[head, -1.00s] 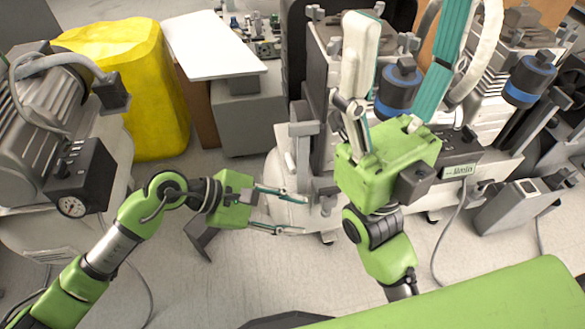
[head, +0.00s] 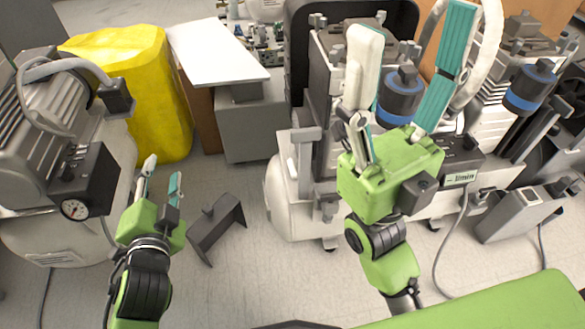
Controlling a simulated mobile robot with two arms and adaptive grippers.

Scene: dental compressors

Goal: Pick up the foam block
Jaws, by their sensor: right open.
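I cannot tell for certain which thing is the foam block. A large yellow block-like thing (head: 145,95) with an uneven top stands on the floor at the upper left. My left gripper (head: 162,168) is open and empty, with its fingers pointing up the picture, just below the yellow thing's lower edge. I cannot tell whether they touch. My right gripper (head: 410,45) is raised with its fingers wide apart and nothing between them, in front of the compressors.
A grey compressor (head: 60,140) with a gauge is at the left. A dark bracket (head: 216,228) lies on the floor right of my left gripper. A white board (head: 215,50) tops a grey cabinet (head: 250,130). Compressors with white tanks (head: 300,195) fill the right. The centre front floor is clear.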

